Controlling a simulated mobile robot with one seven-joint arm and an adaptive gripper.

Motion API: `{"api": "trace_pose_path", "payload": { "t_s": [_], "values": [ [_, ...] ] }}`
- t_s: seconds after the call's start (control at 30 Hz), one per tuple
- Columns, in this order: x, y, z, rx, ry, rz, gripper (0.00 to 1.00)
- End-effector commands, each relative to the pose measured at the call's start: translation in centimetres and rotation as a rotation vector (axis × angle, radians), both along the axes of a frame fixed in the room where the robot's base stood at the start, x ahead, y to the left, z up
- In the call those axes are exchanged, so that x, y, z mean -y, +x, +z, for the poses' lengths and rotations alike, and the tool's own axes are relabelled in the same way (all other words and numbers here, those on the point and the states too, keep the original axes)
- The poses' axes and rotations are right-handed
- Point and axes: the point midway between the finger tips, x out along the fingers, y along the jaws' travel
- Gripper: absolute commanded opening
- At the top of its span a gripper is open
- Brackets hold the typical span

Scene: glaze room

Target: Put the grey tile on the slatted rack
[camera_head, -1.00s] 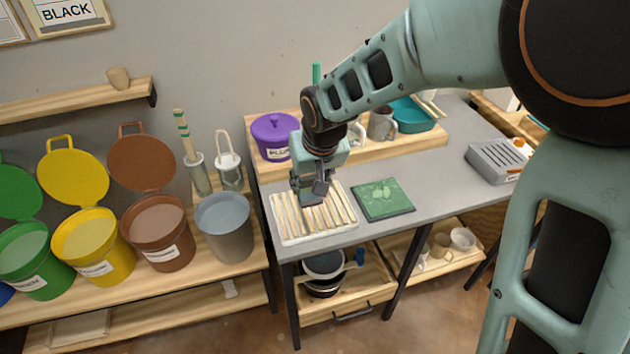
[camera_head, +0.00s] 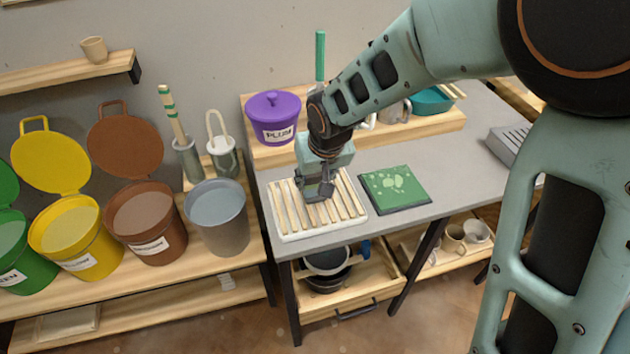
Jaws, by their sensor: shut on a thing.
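The slatted rack (camera_head: 348,203), a white tray with pale wooden slats, lies at the left front of the grey worktop. My gripper (camera_head: 320,187) points down over the middle of the rack. It is shut on a small grey piece, which I take to be the grey tile (camera_head: 313,197). Most of the tile is hidden by the fingers. I cannot tell whether it touches the slats.
A green patterned tile on a dark board (camera_head: 395,188) lies right of the rack. A purple lidded pot (camera_head: 273,118) stands on a wooden riser behind. A grey bucket (camera_head: 218,218) stands left of the worktop. A grey slotted box (camera_head: 510,145) is at the right.

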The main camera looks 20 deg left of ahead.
Motion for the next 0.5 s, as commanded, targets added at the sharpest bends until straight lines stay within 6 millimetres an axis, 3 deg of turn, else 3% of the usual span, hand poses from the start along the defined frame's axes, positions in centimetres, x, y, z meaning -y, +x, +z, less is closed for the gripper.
{"api": "trace_pose_path", "payload": {
  "t_s": [0.37, 0.4, 0.5],
  "values": [
    [0.0, 0.05, -0.47, 0.001, 0.001, -0.001, 0.09],
    [0.01, 0.03, -0.34, 0.001, 0.001, -0.001, 0.39],
    [0.02, 0.03, -0.31, 0.0, 0.0, -0.001, 0.5]
  ]
}}
